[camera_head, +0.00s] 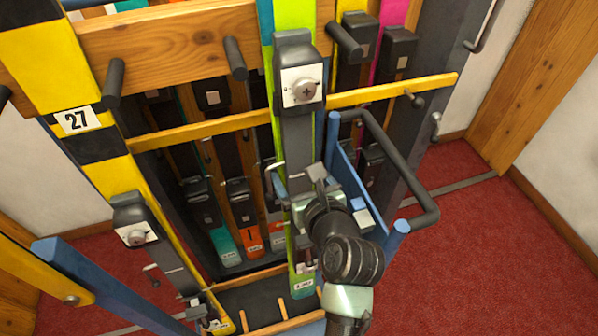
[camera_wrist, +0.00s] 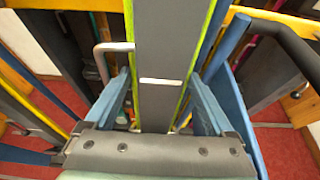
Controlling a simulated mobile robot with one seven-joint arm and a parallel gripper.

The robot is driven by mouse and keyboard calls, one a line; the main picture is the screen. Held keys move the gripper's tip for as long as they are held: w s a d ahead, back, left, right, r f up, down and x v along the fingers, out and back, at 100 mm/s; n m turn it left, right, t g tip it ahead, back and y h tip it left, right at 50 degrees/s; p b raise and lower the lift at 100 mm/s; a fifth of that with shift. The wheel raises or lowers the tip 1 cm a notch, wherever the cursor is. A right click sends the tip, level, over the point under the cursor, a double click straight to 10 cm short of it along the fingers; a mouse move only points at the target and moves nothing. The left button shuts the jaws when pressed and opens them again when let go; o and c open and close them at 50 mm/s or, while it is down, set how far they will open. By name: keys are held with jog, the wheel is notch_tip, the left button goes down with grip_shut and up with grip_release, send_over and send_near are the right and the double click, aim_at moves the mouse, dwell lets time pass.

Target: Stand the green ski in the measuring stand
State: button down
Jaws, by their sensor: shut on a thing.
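The green ski (camera_head: 294,14) stands nearly upright at the middle of the head view, with a binding and a long grey plate on its face. Its lower end (camera_head: 302,283) carries a small white label, close to a dark tray with wooden pegs. My gripper (camera_head: 303,185) is shut on the ski at the grey plate, below the binding. In the wrist view the blue fingers (camera_wrist: 160,100) lie on both sides of the ski (camera_wrist: 165,50), whose green edges show. I cannot tell which structure is the measuring stand. Whether the ski's foot touches the tray is unclear.
A wooden rack (camera_head: 165,35) with black pegs and a yellow bar (camera_head: 205,132) holds several skis. A yellow-black ski (camera_head: 112,185) numbered 27 leans left. A blue frame with a black handle (camera_head: 405,170) stands close right of my gripper. Red floor (camera_head: 500,260) is clear at right.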

jog(key=shift+w+r, duration=0.1)
jog(key=shift+r, duration=0.2)
jog(key=s+d+p, duration=0.3)
jog(key=s, duration=0.8)
jog(key=s+d+p, duration=0.4)
jog(key=s, duration=0.8)
jog(key=shift+d+p, duration=0.25)
jog(key=shift+p, duration=0.05)
jog(key=shift+w+f, duration=0.1)
jog(key=shift+w, duration=0.05)
